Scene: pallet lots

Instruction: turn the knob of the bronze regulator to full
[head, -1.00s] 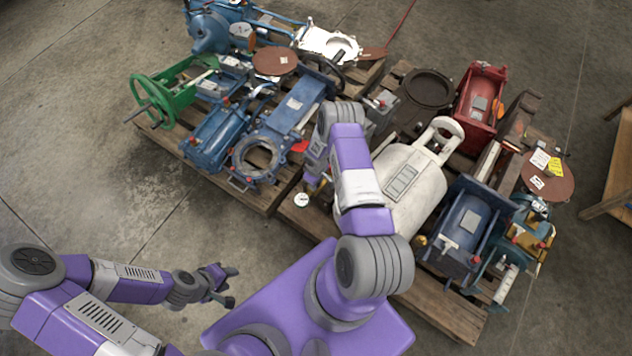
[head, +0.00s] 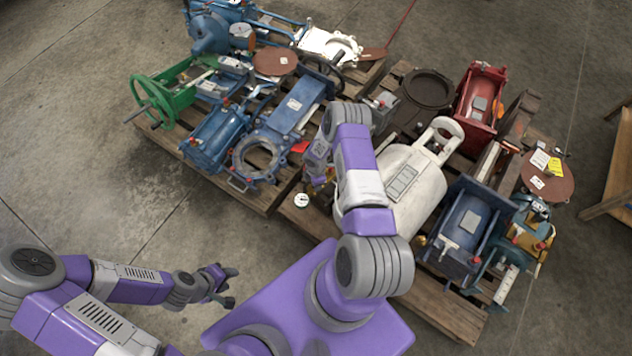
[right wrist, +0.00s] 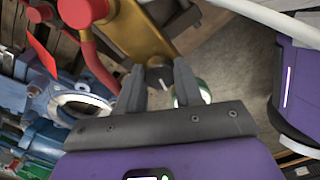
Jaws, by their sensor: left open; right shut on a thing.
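The bronze regulator (right wrist: 143,32) shows in the right wrist view as a gold-coloured body at the top centre. Its knob (right wrist: 159,68), dark with a pale line on it, sits at the body's lower end. My right gripper (right wrist: 158,84) is shut on this knob, one finger on each side. In the head view my right arm covers most of the regulator. My left gripper (head: 229,287) is open and empty, low over the bare floor.
A red round part (right wrist: 82,10) and red pipe lie left of the regulator. A white tank (head: 415,185) stands close right of my right arm. Blue valves (head: 285,120) crowd the left pallet, with a green handwheel (head: 150,100). The floor at left is clear.

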